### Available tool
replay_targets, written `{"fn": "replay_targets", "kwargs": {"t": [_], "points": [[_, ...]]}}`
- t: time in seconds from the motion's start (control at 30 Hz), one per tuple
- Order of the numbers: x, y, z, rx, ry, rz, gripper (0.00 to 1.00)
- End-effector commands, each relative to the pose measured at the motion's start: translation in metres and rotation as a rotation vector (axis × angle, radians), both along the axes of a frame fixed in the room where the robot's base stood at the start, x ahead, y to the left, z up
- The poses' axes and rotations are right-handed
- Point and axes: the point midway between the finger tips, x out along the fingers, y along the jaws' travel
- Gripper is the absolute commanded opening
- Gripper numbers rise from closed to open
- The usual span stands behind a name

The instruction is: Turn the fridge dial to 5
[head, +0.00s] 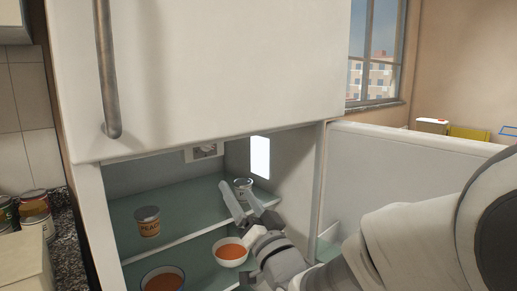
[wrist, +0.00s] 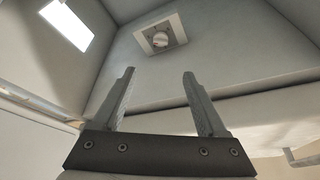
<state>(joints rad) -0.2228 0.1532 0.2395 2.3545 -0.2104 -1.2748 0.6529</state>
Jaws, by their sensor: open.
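The fridge dial (head: 207,150) is a small round knob on a pale square plate, high at the back of the open fridge compartment in the head view. In the wrist view the dial (wrist: 161,40) shows beyond my fingers, near the top centre. Its numbers are too small to read. My gripper (head: 241,197) is inside the fridge above the upper shelf, lower and to the right of the dial in the head view. Its two fingers (wrist: 157,88) are apart with nothing between them, and they do not touch the dial.
The closed upper door (head: 220,70) hangs above the opening. The open lower door (head: 400,170) is on the right. A lit panel (head: 260,156) is on the inner wall.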

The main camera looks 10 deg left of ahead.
Motion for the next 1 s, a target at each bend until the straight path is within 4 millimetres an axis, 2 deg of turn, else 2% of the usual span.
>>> {"fn": "replay_targets", "kwargs": {"t": [0.17,0.7,1.0], "points": [[0.012,0.01,0.006,0.004,-0.003,0.002,0.75],[0.084,0.066,0.037,0.003,-0.002,0.0,0.75],[0.116,0.091,0.052,0.002,-0.001,0.0,0.75]]}}
